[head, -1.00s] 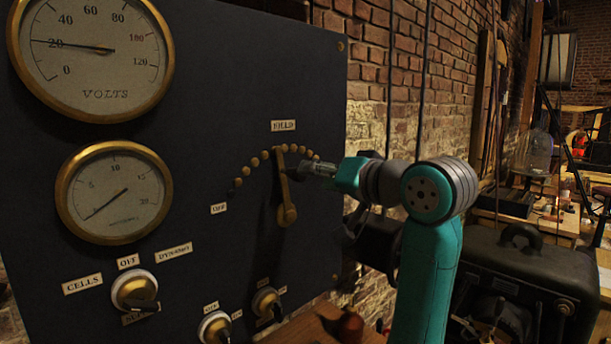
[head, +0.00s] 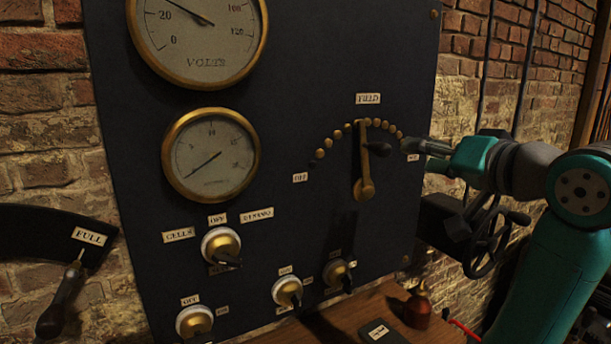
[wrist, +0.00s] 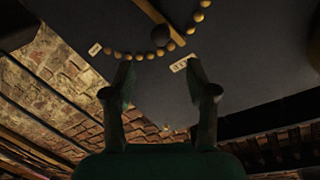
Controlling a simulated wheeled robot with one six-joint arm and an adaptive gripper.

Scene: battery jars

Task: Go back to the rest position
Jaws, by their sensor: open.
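My gripper (head: 412,146) is at the right side of the dark switchboard (head: 290,60), just right of the brass field lever (head: 363,170). In the wrist view my gripper (wrist: 159,72) has its two fingers spread with nothing between them. The lever's dark knob (head: 377,149) lies beyond the fingertips, apart from them; it also shows in the wrist view (wrist: 161,35). The lever points up near the FIELD label (head: 368,98), amid an arc of brass studs.
A volt gauge (head: 198,35) and a smaller gauge (head: 211,155) sit on the board's left. Several knobs line its lower part. A wooden shelf (head: 330,330) below holds a red-brown bottle (head: 418,308). A black handwheel (head: 487,243) is below my arm. Brick wall lies behind.

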